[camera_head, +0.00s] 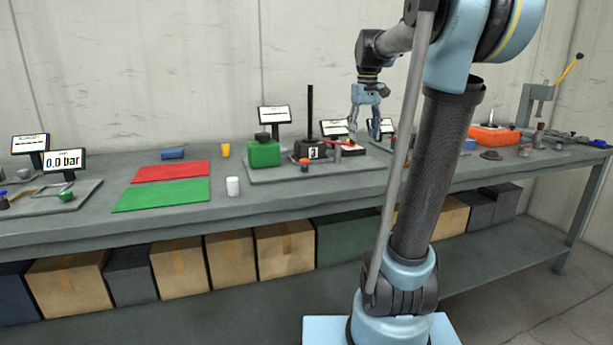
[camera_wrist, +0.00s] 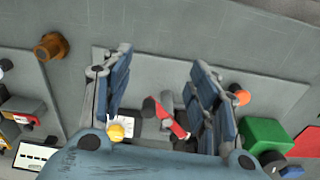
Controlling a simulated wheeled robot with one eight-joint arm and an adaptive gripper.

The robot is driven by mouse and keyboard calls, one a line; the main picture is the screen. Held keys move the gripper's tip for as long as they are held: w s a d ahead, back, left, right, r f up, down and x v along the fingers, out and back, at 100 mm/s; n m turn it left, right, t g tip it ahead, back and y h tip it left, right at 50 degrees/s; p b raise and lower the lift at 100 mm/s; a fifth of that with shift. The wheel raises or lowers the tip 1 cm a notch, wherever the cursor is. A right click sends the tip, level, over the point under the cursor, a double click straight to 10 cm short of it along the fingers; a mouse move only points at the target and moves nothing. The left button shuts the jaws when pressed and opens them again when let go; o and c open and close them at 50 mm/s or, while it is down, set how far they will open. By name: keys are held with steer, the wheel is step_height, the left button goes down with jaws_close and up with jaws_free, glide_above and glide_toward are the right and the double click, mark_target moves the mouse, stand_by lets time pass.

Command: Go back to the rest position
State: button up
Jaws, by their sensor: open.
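My gripper (camera_head: 366,136) hangs fingers down over the right part of the grey board (camera_head: 270,172) on the bench. In the wrist view its two blue fingers (camera_wrist: 162,62) are spread apart, with nothing held between them. A red-handled part (camera_wrist: 172,118) shows between and beyond the fingers, lower down on the board. In the head view a black block marked 3 (camera_head: 312,151) with a tall black post stands left of the gripper. A green box (camera_head: 264,154) sits farther left on the board. The fingers hide part of the board in the wrist view.
A red mat (camera_head: 171,171) and a green mat (camera_head: 162,195) lie to the left, with a white cup (camera_head: 232,187) and a yellow cup (camera_head: 225,150) nearby. A small screen (camera_head: 275,115) stands behind the green box. An orange case (camera_head: 493,136) is on the right.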

steer(key=s+f+m+t, duration=0.1)
steer(key=s+f+m, duration=0.1)
steer(key=s+f, duration=2.4)
steer(key=shift+s+f+m+t, duration=0.3)
steer(key=shift+f+t, duration=0.1)
steer(key=shift+f, duration=0.45)
steer(key=shift+d, duration=0.1)
steer(key=shift+w+f, duration=0.2)
steer(key=shift+w, duration=0.25)
